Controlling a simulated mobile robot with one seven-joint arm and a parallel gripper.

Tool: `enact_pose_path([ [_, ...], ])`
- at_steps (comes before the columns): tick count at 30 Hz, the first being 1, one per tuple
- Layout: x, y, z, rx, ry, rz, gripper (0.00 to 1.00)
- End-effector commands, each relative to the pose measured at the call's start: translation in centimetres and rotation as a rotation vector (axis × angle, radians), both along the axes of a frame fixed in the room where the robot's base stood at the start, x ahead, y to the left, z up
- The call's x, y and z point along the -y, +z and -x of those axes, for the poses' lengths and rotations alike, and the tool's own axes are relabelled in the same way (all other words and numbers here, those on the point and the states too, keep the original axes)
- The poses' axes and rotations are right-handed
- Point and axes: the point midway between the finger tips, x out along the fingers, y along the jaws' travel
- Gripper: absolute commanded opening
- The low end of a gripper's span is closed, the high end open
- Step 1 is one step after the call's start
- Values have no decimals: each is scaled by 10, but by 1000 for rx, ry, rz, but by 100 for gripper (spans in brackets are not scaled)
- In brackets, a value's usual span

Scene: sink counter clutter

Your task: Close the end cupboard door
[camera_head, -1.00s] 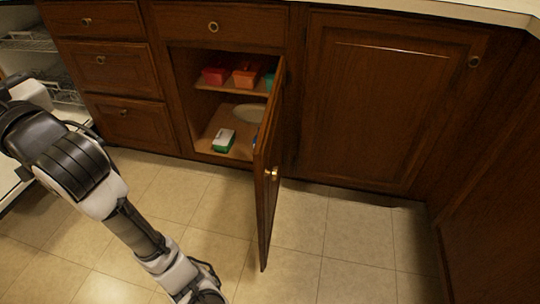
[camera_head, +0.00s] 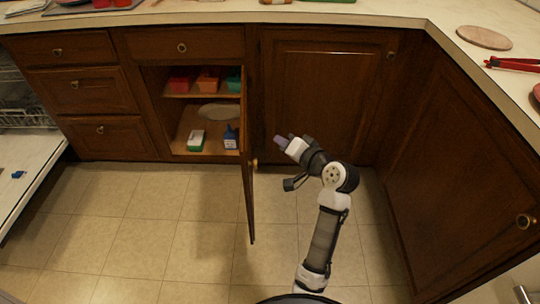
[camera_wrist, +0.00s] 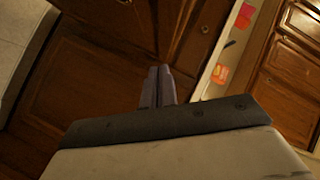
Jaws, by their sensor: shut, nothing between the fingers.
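The open cupboard door (camera_head: 248,165) is dark wood, hinged at the right side of its opening. In the head view it stands out toward me, seen nearly edge-on, with a round knob (camera_head: 255,163) on its right, outer face. My gripper (camera_head: 279,141) is shut and empty, to the right of the door on its outer-face side. A gap shows between fingertips and door in the picture; its depth is unclear. In the wrist view the closed fingers (camera_wrist: 157,86) point at dark wood panels; I cannot tell for sure which is the door.
The open cupboard holds red, orange and green boxes on a shelf (camera_head: 200,95), with a green-and-white box (camera_head: 196,140) and a blue carton (camera_head: 230,137) below. A shut cupboard (camera_head: 325,90) is behind my arm. An open dishwasher (camera_head: 30,170) is at left. Tiled floor is clear.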

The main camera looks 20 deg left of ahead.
Motion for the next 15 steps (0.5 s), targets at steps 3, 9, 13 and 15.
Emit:
enact_pose_path([
  [3, 23, -23, 23, -185, 56, -192, 0],
  [9, 53, -37, 55, -357, 122, -451, 0],
  [13, 60, -39, 63, -392, 141, -521, 0],
  [15, 58, -38, 63, -397, 146, -531, 0],
])
